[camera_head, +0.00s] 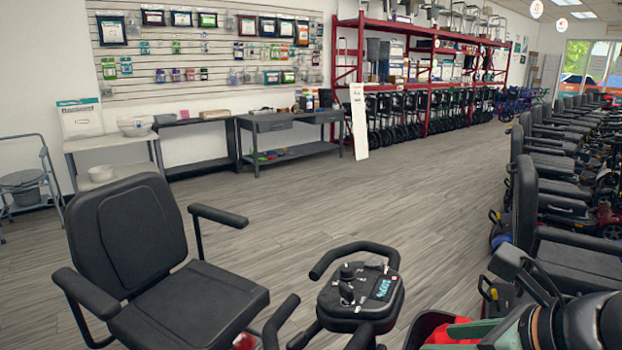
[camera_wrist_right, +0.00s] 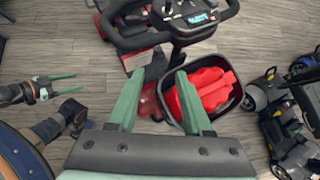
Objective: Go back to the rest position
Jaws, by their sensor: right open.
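My right gripper (camera_wrist_right: 159,78) is open, its two green fingers apart with nothing held between them. In the right wrist view it hangs above a black basket (camera_wrist_right: 240,98) holding red items (camera_wrist_right: 208,90); the right finger overlaps the basket in the picture. In the head view my right arm enters at the lower right, and the red items (camera_head: 452,329) show partly behind it. My left gripper (camera_wrist_right: 60,86) shows at the left of the right wrist view, its green fingers apart and empty. It is outside the head view.
A mobility scooter with a black seat (camera_head: 185,300) and a handlebar console (camera_head: 362,290) stands just ahead. A row of scooters (camera_head: 565,190) lines the right. Workbenches (camera_head: 285,120) and red racks (camera_head: 425,85) stand at the back. The middle floor (camera_head: 400,195) is clear.

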